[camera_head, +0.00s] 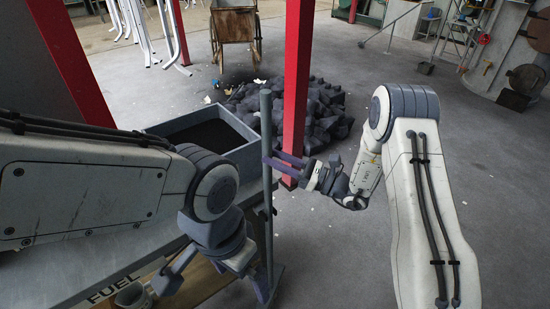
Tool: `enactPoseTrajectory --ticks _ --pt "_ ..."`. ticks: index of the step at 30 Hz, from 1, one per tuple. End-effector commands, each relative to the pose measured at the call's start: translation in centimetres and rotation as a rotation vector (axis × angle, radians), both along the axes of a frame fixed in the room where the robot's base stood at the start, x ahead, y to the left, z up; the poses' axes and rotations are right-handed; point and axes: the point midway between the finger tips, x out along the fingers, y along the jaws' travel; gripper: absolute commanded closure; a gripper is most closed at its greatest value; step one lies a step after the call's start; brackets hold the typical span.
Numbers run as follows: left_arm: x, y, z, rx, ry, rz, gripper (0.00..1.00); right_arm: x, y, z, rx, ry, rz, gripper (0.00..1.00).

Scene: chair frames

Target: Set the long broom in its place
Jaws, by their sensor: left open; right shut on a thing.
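The long broom (267,135) shows as a thin grey-green pole standing nearly upright in the middle of the camera_head view. My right gripper (284,160) is shut on the upper part of this pole, coming from the right. No holder for the broom can be clearly made out.
A red post (296,80) stands just right of the pole. A heap of dark lumps (325,108) lies behind. A grey tray (165,125) with dark fill is left of the pole. A wheeled cart (234,25) stands at the back. Open grey floor (500,190) lies right.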

Motion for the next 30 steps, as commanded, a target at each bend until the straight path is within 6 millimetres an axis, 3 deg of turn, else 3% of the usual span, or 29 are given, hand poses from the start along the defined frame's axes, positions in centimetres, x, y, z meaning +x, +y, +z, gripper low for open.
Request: enactPoseTrajectory --ticks 14,30 --pt "0.0 0.0 0.0 0.0 0.0 0.0 0.0 0.0 0.0 0.1 0.002 -0.002 0.0 1.0" --pt "0.0 0.0 -1.1 0.0 0.0 0.0 0.0 0.0 0.0 -1.4 0.002 -0.002 0.0 1.0"
